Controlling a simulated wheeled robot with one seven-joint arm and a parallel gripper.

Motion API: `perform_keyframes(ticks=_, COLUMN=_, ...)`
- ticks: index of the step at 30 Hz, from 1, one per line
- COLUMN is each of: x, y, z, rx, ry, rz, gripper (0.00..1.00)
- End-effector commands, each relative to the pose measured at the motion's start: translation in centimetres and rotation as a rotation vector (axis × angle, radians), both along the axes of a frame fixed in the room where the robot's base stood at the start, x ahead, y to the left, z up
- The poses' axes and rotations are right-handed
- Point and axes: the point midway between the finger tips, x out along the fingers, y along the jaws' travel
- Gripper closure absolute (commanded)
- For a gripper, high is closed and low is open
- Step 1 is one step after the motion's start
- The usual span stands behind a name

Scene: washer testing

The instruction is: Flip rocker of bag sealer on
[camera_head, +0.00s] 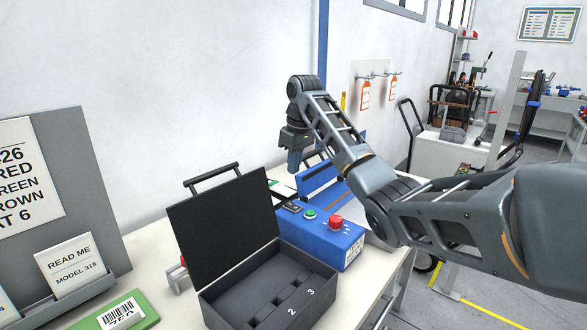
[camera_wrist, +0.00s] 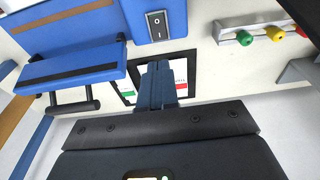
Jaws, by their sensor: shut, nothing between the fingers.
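The bag sealer (camera_head: 325,235) is a blue machine on the bench, with a green button, a red knob and a dark rocker (camera_head: 292,208) on top. In the wrist view the black rocker (camera_wrist: 157,25) with its O and I marks sits on the sealer's blue surface (camera_wrist: 178,17) at the top. I cannot tell which side is pressed. My gripper (camera_head: 293,165) points down behind the sealer. In the wrist view my gripper (camera_wrist: 157,66) is shut and empty, its blue fingertips just below the rocker in the picture and apart from it.
An open black case (camera_head: 225,225) stands in front of the sealer. A card or tablet (camera_wrist: 179,75) lies behind my fingers. A rail with green (camera_wrist: 244,38), yellow and red knobs is at the upper right of the wrist view. A white wall (camera_head: 150,90) stands behind the bench.

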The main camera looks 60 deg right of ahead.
Motion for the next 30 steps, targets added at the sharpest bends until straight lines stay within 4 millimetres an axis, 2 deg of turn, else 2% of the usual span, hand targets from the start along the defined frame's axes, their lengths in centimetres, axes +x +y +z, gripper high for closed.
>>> perform_keyframes(ticks=9, x=0.8, y=-0.2, z=-6.1, rx=0.002, ry=0.006, rz=0.000, gripper=1.00)
perform_keyframes(ticks=15, x=1.2, y=-0.3, z=-8.9, rx=0.002, ry=0.004, rz=0.000, gripper=1.00)
perform_keyframes(ticks=21, x=1.5, y=-0.4, z=-10.3, rx=0.001, ry=0.003, rz=0.001, gripper=1.00)
perform_keyframes(ticks=30, x=1.5, y=-0.4, z=-10.4, rx=0.000, ry=0.002, rz=0.001, gripper=1.00)
